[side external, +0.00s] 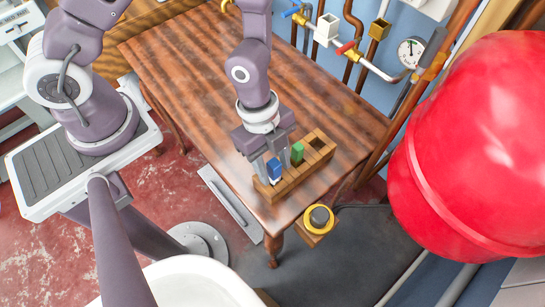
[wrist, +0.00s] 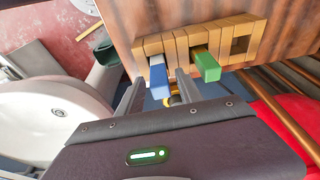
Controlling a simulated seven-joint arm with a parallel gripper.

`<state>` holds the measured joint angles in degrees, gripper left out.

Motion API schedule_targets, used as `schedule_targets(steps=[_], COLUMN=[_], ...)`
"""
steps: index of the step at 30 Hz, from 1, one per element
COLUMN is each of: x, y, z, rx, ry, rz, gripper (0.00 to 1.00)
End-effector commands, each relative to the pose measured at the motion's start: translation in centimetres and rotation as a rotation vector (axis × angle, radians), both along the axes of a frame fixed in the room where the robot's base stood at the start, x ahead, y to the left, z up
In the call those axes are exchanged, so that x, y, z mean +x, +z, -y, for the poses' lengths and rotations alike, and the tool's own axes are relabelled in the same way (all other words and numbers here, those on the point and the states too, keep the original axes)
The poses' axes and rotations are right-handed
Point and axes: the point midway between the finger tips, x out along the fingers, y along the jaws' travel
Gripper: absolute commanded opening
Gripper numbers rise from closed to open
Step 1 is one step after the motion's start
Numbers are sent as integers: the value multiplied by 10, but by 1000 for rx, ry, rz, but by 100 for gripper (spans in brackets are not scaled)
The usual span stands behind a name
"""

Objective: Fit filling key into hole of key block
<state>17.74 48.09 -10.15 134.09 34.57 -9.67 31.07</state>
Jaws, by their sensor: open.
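The key block (side external: 296,172) is a row of light wooden pieces near the table's front corner; it also shows in the wrist view (wrist: 180,42). A blue key (side external: 274,169) stands up from its near end, and a green key (side external: 297,153) stands up around the middle. A dark square hole (wrist: 240,45) is at the other end, beyond the green key. The frames do not tell which key is the filling key. My gripper (wrist: 158,78) is open, with one finger on each side of the blue key. Contact with it cannot be told.
The wooden table (side external: 210,100) is otherwise clear behind the block. Pipes with valves and a gauge (side external: 410,52) run along the wall at the back. A large red tank (side external: 475,150) stands to the right. A yellow-ringed button (side external: 319,218) is below the table's front edge.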

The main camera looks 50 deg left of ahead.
Motion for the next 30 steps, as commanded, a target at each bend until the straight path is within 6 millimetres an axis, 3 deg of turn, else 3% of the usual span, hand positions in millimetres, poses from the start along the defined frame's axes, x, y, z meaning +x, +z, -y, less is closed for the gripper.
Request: schedule_targets(steps=[15,25,28,30], x=[1,0,7,12], y=[101,119,131,152], z=[-26,-33,-57,-87], rx=[-2,13,104,194], ry=[7,15,134,317], rz=[3,5,41,94], gripper=[43,43,43,43])
